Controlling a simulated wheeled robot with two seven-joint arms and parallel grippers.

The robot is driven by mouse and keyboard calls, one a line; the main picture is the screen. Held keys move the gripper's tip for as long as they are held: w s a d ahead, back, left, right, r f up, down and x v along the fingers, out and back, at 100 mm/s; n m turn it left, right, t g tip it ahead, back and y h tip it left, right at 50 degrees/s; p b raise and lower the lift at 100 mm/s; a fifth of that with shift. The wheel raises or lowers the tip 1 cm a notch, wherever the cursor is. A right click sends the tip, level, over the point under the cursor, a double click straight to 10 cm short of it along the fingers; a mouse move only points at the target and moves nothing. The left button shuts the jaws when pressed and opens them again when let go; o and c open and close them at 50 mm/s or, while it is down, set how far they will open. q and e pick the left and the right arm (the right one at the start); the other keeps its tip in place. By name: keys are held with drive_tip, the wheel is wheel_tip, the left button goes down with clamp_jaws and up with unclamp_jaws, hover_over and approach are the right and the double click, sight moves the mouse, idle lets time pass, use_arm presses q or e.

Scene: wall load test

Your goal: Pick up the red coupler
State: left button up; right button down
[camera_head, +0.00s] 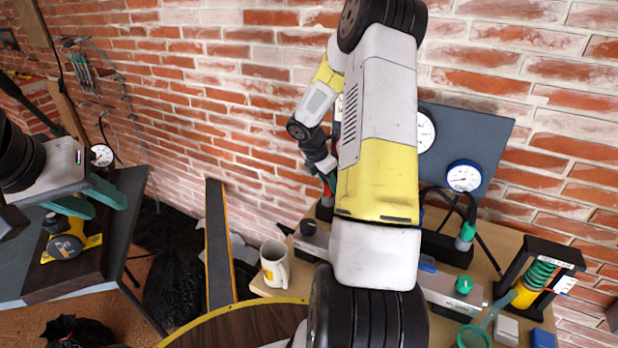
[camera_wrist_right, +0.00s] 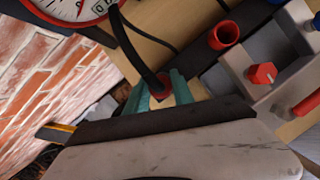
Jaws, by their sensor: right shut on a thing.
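The red coupler (camera_wrist_right: 163,87) shows in the right wrist view at the end of a black hose (camera_wrist_right: 138,48). The teal fingers of my right gripper (camera_wrist_right: 161,84) are on either side of it and shut on it. In the head view my right arm crosses the middle and hides most of that spot; a bit of red (camera_head: 328,185) shows just below the wrist. My left gripper (camera_head: 108,203) is at the far left of the head view, with its teal fingers apart and nothing seen between them.
A red socket (camera_wrist_right: 225,36) and a grey box with a red knob (camera_wrist_right: 262,73) are close by. A red-rimmed gauge (camera_wrist_right: 70,8) is at upper left. In the head view, a blue-rimmed gauge (camera_head: 463,177), a mug (camera_head: 274,263) and a spring stand (camera_head: 535,280) are around the wooden bench.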

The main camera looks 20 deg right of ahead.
drive_tip(key=shift+r, duration=0.15)
wheel_tip(320, 180, up, 10)
drive_tip(key=shift+f, duration=0.15)
idle(0.4)
wheel_tip(320, 180, up, 2)
drive_tip(key=shift+r, duration=0.25)
idle(0.3)
drive_tip(key=s+d, duration=0.6)
drive_tip(key=s, duration=0.1)
drive_tip(key=shift+s+d, duration=0.3)
idle(0.4)
drive_tip(key=shift+s, duration=0.1)
